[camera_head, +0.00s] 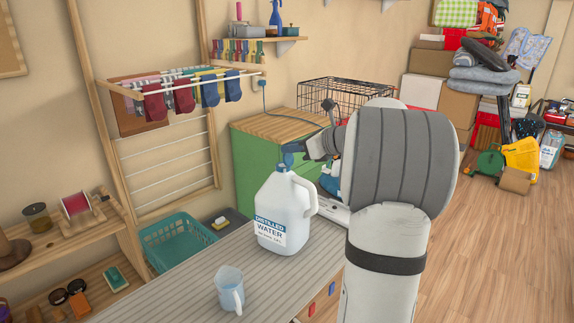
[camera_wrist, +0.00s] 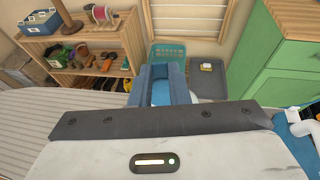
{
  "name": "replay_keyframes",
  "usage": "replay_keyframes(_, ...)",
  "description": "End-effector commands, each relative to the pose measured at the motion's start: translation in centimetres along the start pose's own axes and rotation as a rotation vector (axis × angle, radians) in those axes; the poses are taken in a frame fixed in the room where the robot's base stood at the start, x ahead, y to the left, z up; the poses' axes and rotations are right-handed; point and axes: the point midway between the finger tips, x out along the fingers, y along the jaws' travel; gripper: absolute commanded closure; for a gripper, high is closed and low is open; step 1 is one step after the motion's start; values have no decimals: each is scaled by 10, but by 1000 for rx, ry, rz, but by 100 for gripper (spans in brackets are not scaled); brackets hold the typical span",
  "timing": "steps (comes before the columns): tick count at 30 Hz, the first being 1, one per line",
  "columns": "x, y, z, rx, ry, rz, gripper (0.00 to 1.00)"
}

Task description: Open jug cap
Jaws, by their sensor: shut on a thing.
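A white jug (camera_head: 285,215) labelled "Distilled Water" stands upright on the grey ribbed worktop in the head view. Its blue cap (camera_head: 281,168) is at the top of the neck. My gripper (camera_head: 290,156) reaches the cap from behind and above, partly hidden by the jug's top and my arm. In the wrist view, the blue fingers of my gripper (camera_wrist: 162,82) are shut around the blue round cap (camera_wrist: 161,95). Most of the jug is hidden there behind the gripper body.
A clear bluish measuring cup (camera_head: 230,290) stands on the worktop (camera_head: 180,292) in front of the jug. A teal basket (camera_head: 178,240) is behind the worktop's left edge. A green cabinet (camera_head: 255,165) stands behind.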

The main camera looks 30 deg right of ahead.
Motion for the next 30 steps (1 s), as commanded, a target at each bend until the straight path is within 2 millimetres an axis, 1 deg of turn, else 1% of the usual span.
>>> replay_keyframes(1, 0, 0, -11, 1, -47, -3, 100)
replay_keyframes(15, -19, 0, -25, 2, -467, 0, 100)
replay_keyframes(21, -23, 0, -30, 1, -593, 0, 100)
replay_keyframes(30, -26, 1, -32, 0, -691, 1, 100)
